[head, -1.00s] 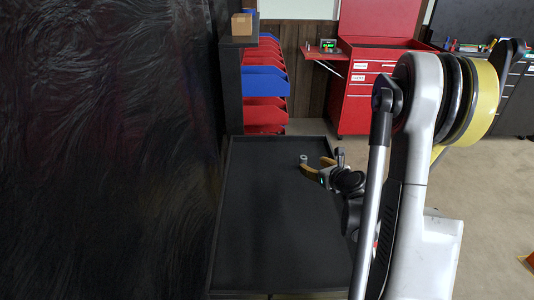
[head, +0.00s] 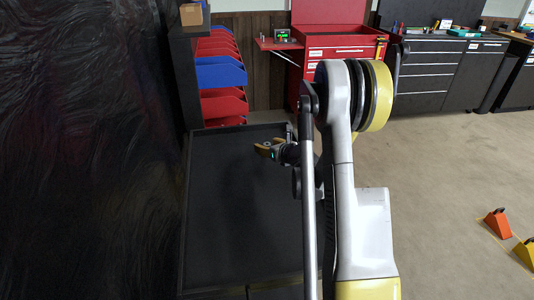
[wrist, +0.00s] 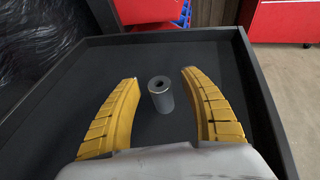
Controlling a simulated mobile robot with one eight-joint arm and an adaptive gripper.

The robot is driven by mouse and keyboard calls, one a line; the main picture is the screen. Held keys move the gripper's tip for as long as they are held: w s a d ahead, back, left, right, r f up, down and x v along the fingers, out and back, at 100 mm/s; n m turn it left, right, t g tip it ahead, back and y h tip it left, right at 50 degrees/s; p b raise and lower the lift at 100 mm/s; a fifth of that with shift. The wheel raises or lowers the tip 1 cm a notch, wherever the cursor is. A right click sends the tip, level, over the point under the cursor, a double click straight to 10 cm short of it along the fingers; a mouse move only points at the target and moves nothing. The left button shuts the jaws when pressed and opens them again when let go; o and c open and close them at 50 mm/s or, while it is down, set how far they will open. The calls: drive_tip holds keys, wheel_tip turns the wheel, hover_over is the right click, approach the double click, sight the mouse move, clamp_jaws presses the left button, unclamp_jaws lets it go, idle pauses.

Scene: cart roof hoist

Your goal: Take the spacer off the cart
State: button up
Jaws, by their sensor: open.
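The spacer (wrist: 161,96), a small grey cylinder with a hole in its top, stands upright on the black tray top of the cart (wrist: 62,112). In the head view the cart (head: 235,215) fills the lower middle, and the spacer (head: 267,144) is small and partly hidden by my fingers near the cart's far end. My gripper (wrist: 160,92) has its two yellow fingers spread, one on each side of the spacer, with a gap on both sides. My gripper (head: 265,148) also shows in the head view, low over the tray.
The cart's tray has a raised rim (wrist: 262,100). A dark wall-like surface (head: 90,150) stands close at the left. Red and blue bins (head: 221,75) and a red tool cabinet (head: 340,45) are behind. Orange and yellow blocks (head: 497,222) lie on open floor at the right.

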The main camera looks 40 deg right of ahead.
clamp_jaws()
drive_tip(key=shift+r, duration=0.1)
